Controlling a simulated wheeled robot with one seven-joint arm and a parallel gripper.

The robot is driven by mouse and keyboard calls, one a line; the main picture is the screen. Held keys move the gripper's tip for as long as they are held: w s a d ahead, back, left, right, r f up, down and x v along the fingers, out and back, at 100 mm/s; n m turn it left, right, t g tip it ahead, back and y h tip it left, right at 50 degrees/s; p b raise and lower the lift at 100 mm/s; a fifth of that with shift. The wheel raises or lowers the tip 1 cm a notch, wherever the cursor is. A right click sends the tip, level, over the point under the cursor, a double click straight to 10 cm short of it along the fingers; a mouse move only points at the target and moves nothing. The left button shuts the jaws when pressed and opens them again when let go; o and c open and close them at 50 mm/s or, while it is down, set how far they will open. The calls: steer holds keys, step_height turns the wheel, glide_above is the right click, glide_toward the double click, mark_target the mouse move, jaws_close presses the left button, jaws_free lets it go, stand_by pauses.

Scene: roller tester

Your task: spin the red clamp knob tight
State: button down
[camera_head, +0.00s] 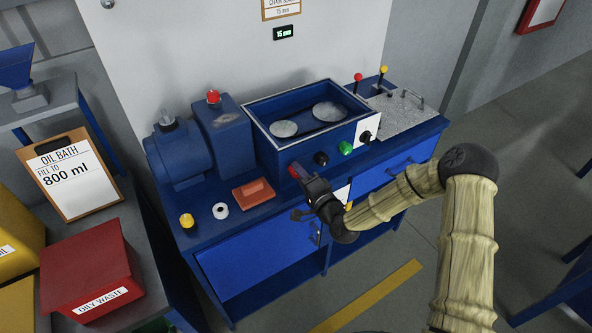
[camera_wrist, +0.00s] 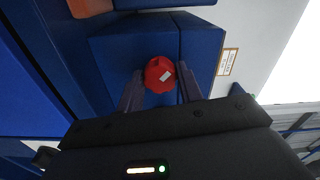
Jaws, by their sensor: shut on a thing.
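The red clamp knob (camera_wrist: 160,74) sits between my two fingers in the wrist view, with a pale mark on its face. My gripper (camera_wrist: 160,92) is shut on it, one finger on each side. In the head view my gripper (camera_head: 297,172) reaches in from the right to the front face of the blue tester box (camera_head: 276,146), left of a black knob (camera_head: 321,158). Only a bit of red shows at the fingertips there; the rest of the knob is hidden. I cannot tell how tight the knob is.
A green knob (camera_head: 346,148) and another black knob (camera_head: 366,136) line the box front to the right.

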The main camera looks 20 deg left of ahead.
steer(key=m, duration=0.5)
steer(key=shift+f+m, duration=0.1)
steer(key=shift+m, duration=1.4)
steer(key=m+b, duration=0.1)
steer(key=m, duration=0.2)
steer(key=c, duration=1.3)
jaws_free()
steer(key=shift+m, duration=0.5)
steer(key=o, duration=0.7)
